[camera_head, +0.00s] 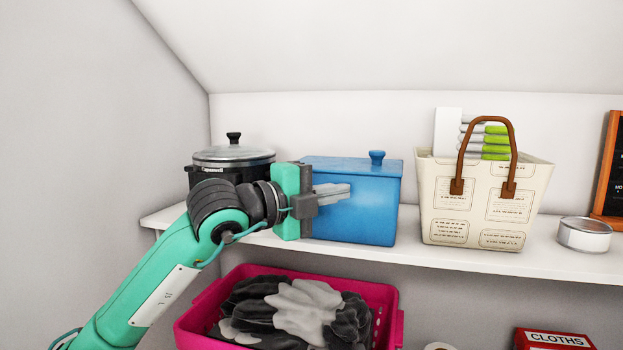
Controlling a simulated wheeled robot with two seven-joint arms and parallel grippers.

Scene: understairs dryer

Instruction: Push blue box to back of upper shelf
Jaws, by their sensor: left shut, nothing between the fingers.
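The blue box (370,208) has a lid with a round blue knob and stands upright on the white upper shelf (480,257). Its front face is near the shelf's front edge. My left gripper (348,190) is shut and empty, with its fingers in front of the box's upper front face. I cannot tell whether the fingertips touch the box. The gripper hides the box's upper left front. My right gripper is not in view.
A black pot (235,158) stands left of the box, partly behind my arm. A cream basket (480,195) with brown handles stands close on the right, then a tin (584,235). A pink crate (395,325) with dark and grey cloths sits below. The ceiling slopes above.

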